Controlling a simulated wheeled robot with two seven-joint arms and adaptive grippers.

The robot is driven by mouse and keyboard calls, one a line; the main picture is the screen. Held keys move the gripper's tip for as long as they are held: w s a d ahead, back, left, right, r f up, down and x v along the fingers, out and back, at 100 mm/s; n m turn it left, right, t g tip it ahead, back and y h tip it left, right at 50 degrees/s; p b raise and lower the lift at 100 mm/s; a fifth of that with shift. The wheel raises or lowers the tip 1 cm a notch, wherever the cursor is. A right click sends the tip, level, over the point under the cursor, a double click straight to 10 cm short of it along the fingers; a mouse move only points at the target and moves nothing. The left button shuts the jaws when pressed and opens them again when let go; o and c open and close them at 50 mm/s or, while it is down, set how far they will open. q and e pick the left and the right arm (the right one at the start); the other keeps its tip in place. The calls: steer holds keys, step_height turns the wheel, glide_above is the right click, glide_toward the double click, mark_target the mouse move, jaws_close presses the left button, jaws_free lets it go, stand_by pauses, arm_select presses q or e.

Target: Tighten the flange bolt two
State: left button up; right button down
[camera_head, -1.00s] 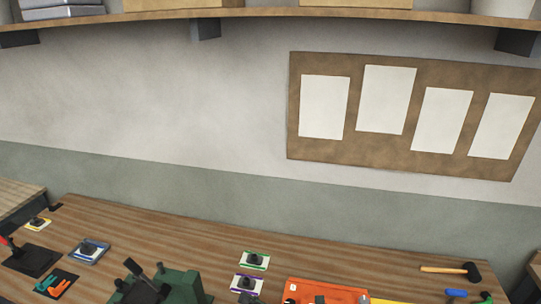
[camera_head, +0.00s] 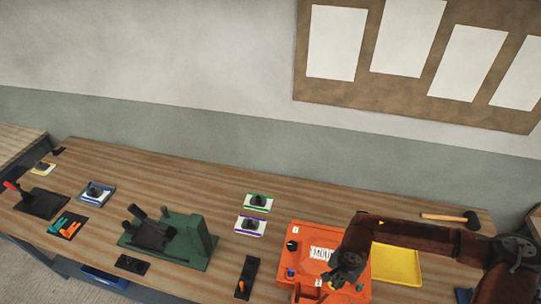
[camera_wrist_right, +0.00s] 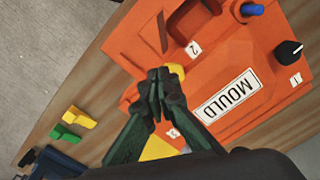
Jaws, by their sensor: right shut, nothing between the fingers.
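The orange mould (camera_head: 310,236) lies on the bench and fills much of the right wrist view (camera_wrist_right: 235,65), with a white MOULD plate (camera_wrist_right: 227,96). A label "2" (camera_wrist_right: 193,48) marks one corner. A yellow piece (camera_wrist_right: 177,71) beside that label is mostly hidden behind my fingertips; I cannot tell whether it is the bolt head. My right gripper (camera_head: 335,281) is over the mould's front part in the head view. Its fingertips (camera_wrist_right: 165,80) are together and empty near label "2"; I cannot tell whether they touch anything. My left gripper is not in view.
The mould carries a black knob (camera_wrist_right: 289,52) by label "1" and a blue peg (camera_wrist_right: 252,9). A yellow tray (camera_head: 402,263) lies to its right, a mallet (camera_head: 450,217) behind. A green fixture (camera_head: 190,238) stands left.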

step_height(320, 180, down, 6)
steer(key=b, duration=0.3)
steer(key=shift+d, duration=0.1)
steer(key=shift+f+b, duration=0.55)
steer(key=shift+b, duration=0.35)
steer(key=shift+r, duration=0.1)
steer(key=shift+w, duration=0.2)
